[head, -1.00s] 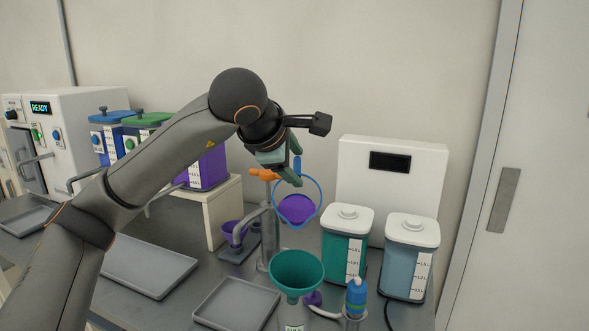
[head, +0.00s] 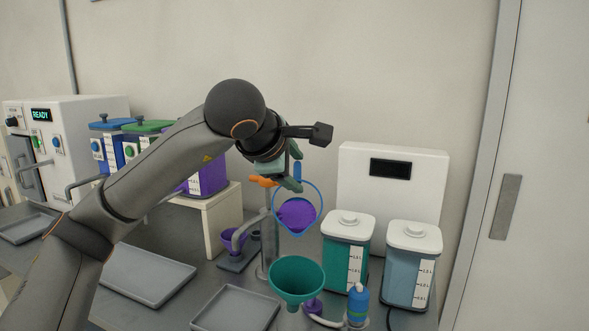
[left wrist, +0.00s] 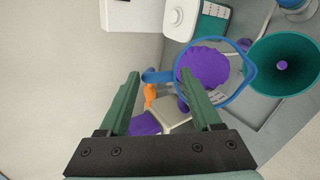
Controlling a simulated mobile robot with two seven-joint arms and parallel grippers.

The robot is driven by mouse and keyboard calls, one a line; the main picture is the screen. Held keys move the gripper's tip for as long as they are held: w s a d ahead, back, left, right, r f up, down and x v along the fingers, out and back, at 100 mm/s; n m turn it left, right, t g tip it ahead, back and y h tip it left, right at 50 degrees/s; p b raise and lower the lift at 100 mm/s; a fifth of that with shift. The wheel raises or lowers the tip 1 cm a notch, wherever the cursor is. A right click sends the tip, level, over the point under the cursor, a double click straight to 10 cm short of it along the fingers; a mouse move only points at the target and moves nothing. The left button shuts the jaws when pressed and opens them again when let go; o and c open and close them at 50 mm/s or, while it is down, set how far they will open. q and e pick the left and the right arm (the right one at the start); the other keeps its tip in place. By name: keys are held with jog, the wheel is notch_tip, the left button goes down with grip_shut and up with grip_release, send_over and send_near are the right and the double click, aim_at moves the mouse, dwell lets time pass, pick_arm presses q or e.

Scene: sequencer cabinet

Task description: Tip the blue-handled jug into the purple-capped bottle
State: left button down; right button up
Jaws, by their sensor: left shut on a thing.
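The jug (head: 281,219) has a blue rim and handle and purple contents. My left gripper (head: 295,170) is shut on the blue handle, which also shows between the fingers in the left wrist view (left wrist: 158,76). The jug is held in the air above and behind a teal funnel (head: 297,287); its exact tilt is hard to tell. In the left wrist view the funnel (left wrist: 270,80) is just right of the jug's rim, with purple at its centre. The purple-capped bottle cannot be made out; a small purple piece (head: 313,306) is beside the funnel. My right gripper is not in view.
An orange tap lever (head: 263,182) on a grey post is close left of the jug. Teal (head: 346,243) and grey-blue (head: 411,267) lidded containers stand to the right, a blue-capped item (head: 357,302) in front. Grey trays (head: 236,310) lie front left.

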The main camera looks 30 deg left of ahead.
pick_arm(q)
jog(key=shift+s+d+f+t+b, duration=0.2)
jog(key=shift+s+t+b, duration=0.1)
jog(key=shift+b, duration=0.65)
jog(key=shift+s+d+t+y+b, duration=0.25)
jog(key=shift+s+t+y+b, duration=0.15)
jog(key=shift+b, duration=0.55)
jog(key=shift+s+d+b, duration=0.1)
jog(key=shift+b, duration=0.25)
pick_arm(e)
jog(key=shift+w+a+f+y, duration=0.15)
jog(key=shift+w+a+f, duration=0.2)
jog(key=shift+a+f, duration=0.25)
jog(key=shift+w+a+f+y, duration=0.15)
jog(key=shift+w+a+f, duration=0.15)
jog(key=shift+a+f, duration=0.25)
pick_arm(q)
jog(key=shift+r, duration=0.1)
jog(key=shift+m, duration=0.3)
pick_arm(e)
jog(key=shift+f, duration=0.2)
